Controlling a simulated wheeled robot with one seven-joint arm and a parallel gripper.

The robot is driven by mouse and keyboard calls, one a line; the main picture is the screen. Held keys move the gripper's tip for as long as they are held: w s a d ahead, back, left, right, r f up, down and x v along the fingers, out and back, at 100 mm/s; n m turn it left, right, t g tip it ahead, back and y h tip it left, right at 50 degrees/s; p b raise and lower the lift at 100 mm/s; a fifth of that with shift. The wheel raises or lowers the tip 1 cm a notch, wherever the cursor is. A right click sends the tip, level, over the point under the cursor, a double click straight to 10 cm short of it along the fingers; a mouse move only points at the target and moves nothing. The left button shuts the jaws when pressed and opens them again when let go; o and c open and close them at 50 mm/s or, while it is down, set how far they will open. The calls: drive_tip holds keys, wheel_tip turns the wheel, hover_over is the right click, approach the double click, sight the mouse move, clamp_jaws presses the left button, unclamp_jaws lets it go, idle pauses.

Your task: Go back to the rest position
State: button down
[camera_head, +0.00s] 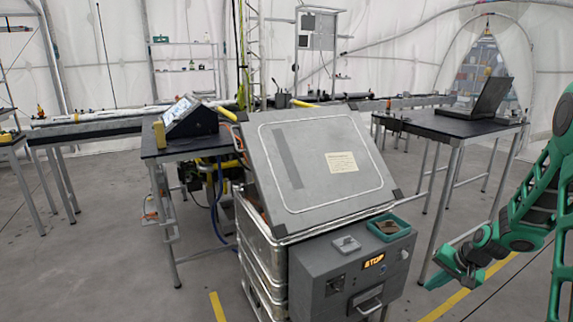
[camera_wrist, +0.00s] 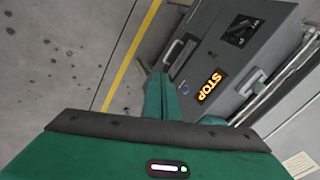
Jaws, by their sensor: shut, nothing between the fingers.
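My green arm comes in from the right edge of the head view. My gripper (camera_head: 434,283) hangs low at its end, to the right of the grey control box, with a gap of floor between them in the picture. In the wrist view my gripper (camera_wrist: 160,80) shows its fingers together with nothing between them, beside the box front. The grey control box (camera_head: 310,277) has a lit orange STOP sign and a front handle. It also shows in the wrist view (camera_wrist: 213,50), turned on its side.
A metal case (camera_head: 262,262) with a tilted grey lid (camera_head: 315,200) stands behind the box. A small green tray (camera_head: 390,225) sits on the box. A dark table (camera_head: 455,126) with a laptop (camera_head: 485,97) stands behind the arm. Open floor with a yellow line (camera_head: 470,290) lies around my gripper.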

drive_tip(key=s+r+n+g+h, duration=0.2)
drive_tip(key=s+r+g, duration=0.1)
drive_tip(key=s+r, duration=1.2)
drive_tip(key=s+a+r, duration=0.2)
drive_tip(key=s+r, duration=0.1)
drive_tip(key=s, duration=0.7)
drive_tip(key=s+a+r+g, duration=0.1)
drive_tip(key=s+a+r, duration=0.1)
drive_tip(key=s, duration=0.9)
drive_tip(key=shift+a+r, duration=0.2)
drive_tip(key=shift+r, duration=0.2)
drive_tip(key=shift+w+f+g, duration=0.25)
drive_tip(key=shift+w+g, duration=0.05)
drive_tip(key=shift+w, duration=0.25)
